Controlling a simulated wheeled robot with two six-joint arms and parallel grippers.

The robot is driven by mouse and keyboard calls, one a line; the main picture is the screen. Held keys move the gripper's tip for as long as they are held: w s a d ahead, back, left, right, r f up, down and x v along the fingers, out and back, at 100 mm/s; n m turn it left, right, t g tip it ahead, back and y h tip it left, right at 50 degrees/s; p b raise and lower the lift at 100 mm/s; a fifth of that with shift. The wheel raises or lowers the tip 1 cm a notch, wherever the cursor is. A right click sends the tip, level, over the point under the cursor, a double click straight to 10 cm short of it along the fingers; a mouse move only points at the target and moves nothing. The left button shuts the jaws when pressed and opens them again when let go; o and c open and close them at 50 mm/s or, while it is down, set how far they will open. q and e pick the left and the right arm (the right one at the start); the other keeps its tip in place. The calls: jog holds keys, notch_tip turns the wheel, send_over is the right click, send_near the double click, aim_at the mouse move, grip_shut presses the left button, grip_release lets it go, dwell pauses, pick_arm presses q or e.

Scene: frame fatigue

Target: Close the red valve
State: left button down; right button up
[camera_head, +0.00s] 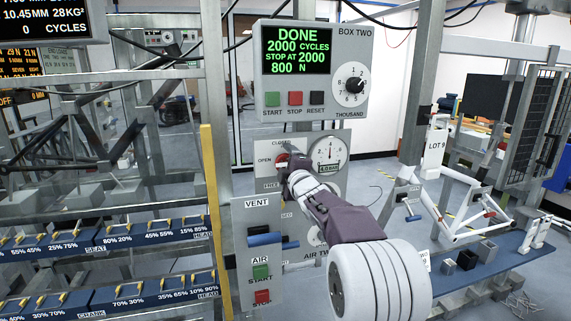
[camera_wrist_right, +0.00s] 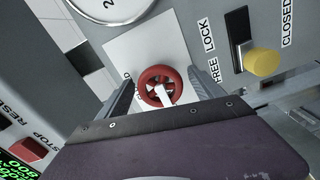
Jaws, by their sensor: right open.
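The red valve (camera_wrist_right: 153,76) is a small spoked wheel with a white pointer on a pale plate in the right wrist view. In the head view it shows as a bit of red (camera_head: 282,158) on the grey panel, beside the OPEN label and below a partly hidden CLOSED label. My right gripper (camera_wrist_right: 163,92) is open, with one finger on each side of the wheel. I cannot tell whether the fingers touch it. In the head view my right gripper (camera_head: 289,168) is at the valve and covers much of it. My left gripper is not in view.
A round gauge (camera_head: 328,153) sits right of the valve. The BOX TWO control box (camera_head: 345,100) reads DONE and hangs above. A VENT plate (camera_head: 259,225) with a blue handle is below left. In the wrist view a yellow knob (camera_wrist_right: 262,62) sits near the LOCK and FREE labels.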

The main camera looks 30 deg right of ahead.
jog(key=c, duration=1.4)
jog(key=shift+m, duration=0.3)
jog(key=m+p, duration=0.1)
jog(key=m, duration=0.3)
jog(key=m+p, duration=0.2)
jog(key=m, duration=0.2)
jog(key=m+p, duration=0.1)
jog(key=m, duration=0.4)
jog(key=shift+p, duration=0.3)
jog(key=m+p, duration=0.1)
jog(key=m, duration=0.3)
jog(key=shift+f, duration=0.1)
jog(key=shift+m, duration=0.3)
